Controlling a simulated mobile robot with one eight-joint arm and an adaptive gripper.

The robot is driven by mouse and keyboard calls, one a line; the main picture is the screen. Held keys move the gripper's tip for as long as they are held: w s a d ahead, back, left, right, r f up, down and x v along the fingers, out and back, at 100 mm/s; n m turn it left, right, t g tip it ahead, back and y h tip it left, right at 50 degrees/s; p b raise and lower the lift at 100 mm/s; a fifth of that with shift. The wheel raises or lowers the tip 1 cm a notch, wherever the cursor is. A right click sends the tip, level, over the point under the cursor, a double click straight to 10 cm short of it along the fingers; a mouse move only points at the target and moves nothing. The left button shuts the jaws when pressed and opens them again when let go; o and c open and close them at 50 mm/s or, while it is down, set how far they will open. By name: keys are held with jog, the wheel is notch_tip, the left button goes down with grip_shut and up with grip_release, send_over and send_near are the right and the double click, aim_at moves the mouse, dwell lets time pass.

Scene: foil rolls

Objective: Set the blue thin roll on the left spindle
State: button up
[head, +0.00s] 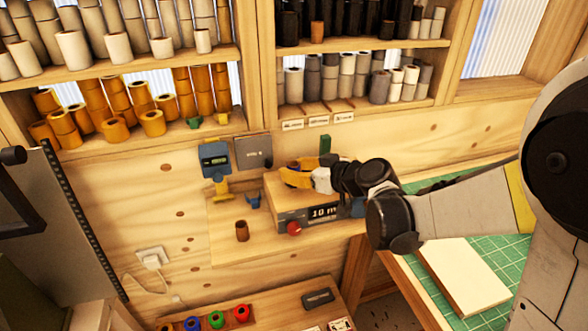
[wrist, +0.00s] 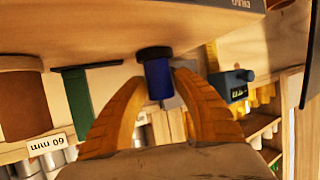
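In the wrist view, a narrow dark-blue roll (wrist: 158,80) with a wider black end (wrist: 154,53) sits between the tips of my gripper's two orange fingers (wrist: 160,85). The fingertips close in on both its sides, and it appears held. In the head view my gripper (head: 300,175) reaches in from the right, above the grey-fronted wooden box (head: 292,216) marked "10 m". The roll cannot be made out clearly there. I cannot tell which part is the left spindle.
A brown roll (head: 242,231) stands on the bench left of the box. A green upright piece (head: 325,144) is behind my gripper. Red (head: 241,313), green (head: 216,319) and blue (head: 192,323) round items line the lower shelf.

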jog(key=shift+o, duration=1)
jog(key=v, duration=1.2)
jog(key=s+d+f+m+g+h+b, duration=0.1)
jog(key=s+d+f+m+h, duration=0.3)
jog(key=s, duration=0.5)
jog(key=s+d+f+m+g+h+b, duration=0.1)
jog(key=s+d+f+m+h+b, duration=0.2)
jog(key=s, duration=0.7)
jog(key=d+f+m+h, duration=0.1)
jog(key=d+f+h, duration=0.1)
jog(key=d, duration=0.1)
jog(key=shift+d+m+g+b, duration=0.3)
jog(key=shift+g+b, duration=0.05)
jog(key=shift+g, duration=0.05)
